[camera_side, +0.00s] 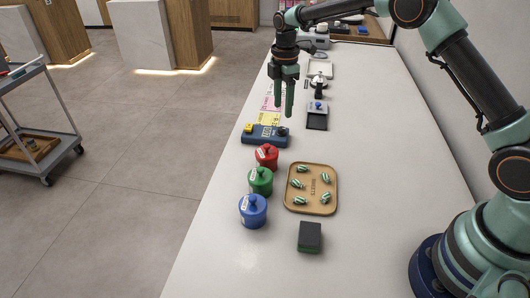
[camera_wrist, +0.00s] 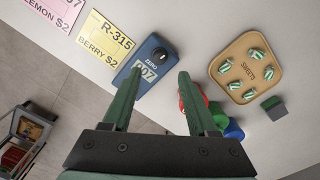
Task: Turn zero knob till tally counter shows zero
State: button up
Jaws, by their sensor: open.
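The tally counter (camera_side: 265,140) is a blue box on the white counter. In the wrist view the tally counter (camera_wrist: 139,63) carries the word ZERO and a white display (camera_wrist: 146,71) that seems to end in 07; its first digit is unclear beside my finger. The black zero knob (camera_wrist: 159,54) is at one end, and the knob (camera_side: 283,131) is on the box's right in the side view. A yellow button (camera_side: 248,128) is on its left. My gripper (camera_side: 284,113) is open and empty, above the box and apart from it; the gripper (camera_wrist: 160,73) also shows in the wrist view.
Red (camera_side: 267,157), green (camera_side: 260,181) and blue (camera_side: 253,211) lidded jars stand nearer the camera. A sweets tray (camera_side: 311,209) and a dark green-black block (camera_side: 310,237) lie to their right. Price cards (camera_side: 270,118) and a small scale (camera_side: 317,121) lie beyond the tally counter.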

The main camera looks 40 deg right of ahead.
aim_at(282, 128)
notch_tip(282, 128, down, 7)
dwell(0.3)
grip_shut()
